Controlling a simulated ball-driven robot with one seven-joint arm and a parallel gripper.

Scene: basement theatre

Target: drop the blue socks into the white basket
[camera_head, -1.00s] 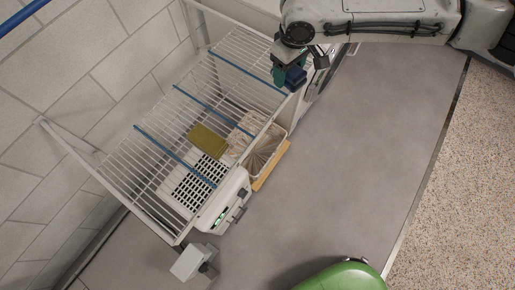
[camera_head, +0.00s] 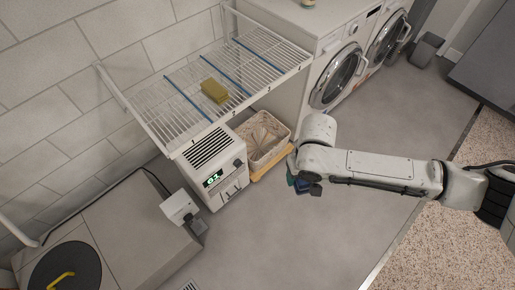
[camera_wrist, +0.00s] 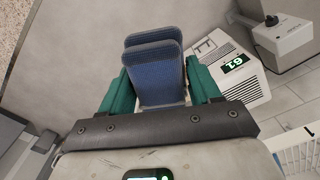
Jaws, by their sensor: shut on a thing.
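The blue socks (camera_wrist: 155,75) are a folded pair, held upright between the green fingers of my gripper (camera_wrist: 158,88) in the wrist view. In the head view my gripper (camera_head: 303,184) is low at the end of my arm, over the grey floor, and the socks are small and mostly hidden there. The white basket (camera_head: 287,131), with a pale cloth lining, stands under the wire shelf, to the upper left of my gripper. My gripper is beside the basket, not over it.
A white wire shelf (camera_head: 236,77) with a yellow sponge (camera_head: 214,90) hangs on the wall above. A white dehumidifier (camera_head: 214,165) stands left of the basket. A front-loading washer (camera_head: 338,76) is to its right. Grey floor (camera_head: 300,240) is free in front.

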